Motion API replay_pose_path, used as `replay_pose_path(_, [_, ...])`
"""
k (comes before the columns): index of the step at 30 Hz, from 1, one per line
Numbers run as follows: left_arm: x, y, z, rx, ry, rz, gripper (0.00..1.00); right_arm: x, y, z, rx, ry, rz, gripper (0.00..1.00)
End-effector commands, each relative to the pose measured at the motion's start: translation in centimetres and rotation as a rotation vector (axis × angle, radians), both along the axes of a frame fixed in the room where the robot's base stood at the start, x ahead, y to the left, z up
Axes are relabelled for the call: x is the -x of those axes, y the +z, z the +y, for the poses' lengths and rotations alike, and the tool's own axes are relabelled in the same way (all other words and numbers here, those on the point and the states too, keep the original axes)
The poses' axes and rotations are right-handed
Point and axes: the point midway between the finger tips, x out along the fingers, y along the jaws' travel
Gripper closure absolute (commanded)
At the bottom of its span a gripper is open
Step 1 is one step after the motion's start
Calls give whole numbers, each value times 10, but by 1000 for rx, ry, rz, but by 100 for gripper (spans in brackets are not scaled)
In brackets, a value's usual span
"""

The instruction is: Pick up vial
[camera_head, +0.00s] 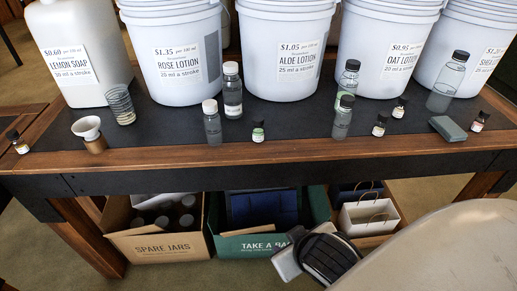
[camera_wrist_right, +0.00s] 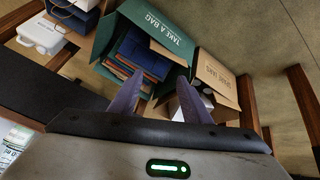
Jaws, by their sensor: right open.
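I cannot tell which one the task names. My right gripper (camera_head: 316,257) is below and in front of the table edge, apart from the vials. In the right wrist view its two fingers (camera_wrist_right: 158,95) are spread with nothing between them. No vial shows there. My left gripper is not in view.
Large lotion buckets (camera_head: 180,55) and a soap jug (camera_head: 75,55) line the back of the table (camera_head: 200,158). Taller bottles (camera_head: 232,92), a glass (camera_head: 121,104) and a grey block (camera_head: 448,129) stand among the vials. Boxes (camera_head: 158,245) sit below.

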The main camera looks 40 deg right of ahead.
Motion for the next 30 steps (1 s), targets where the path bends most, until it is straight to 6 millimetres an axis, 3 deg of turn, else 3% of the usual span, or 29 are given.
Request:
replay_pose_path(3, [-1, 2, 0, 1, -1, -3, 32, -35, 24, -25, 75, -107, -174, 56])
replay_pose_path(9, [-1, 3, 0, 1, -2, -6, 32, -96, 86, -51, 144, -223, -564, 56])
replay_pose_path(12, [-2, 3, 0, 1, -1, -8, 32, -120, 122, -53, 145, -229, -764, 56])
replay_pose_path(16, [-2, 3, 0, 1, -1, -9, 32, -138, 156, -47, 125, -203, -948, 56])
replay_pose_path(21, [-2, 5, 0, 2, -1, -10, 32, -154, 174, -45, 106, -179, -1043, 56])
replay_pose_path(30, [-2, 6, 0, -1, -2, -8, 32, -190, 174, -61, 104, -181, -1044, 56])
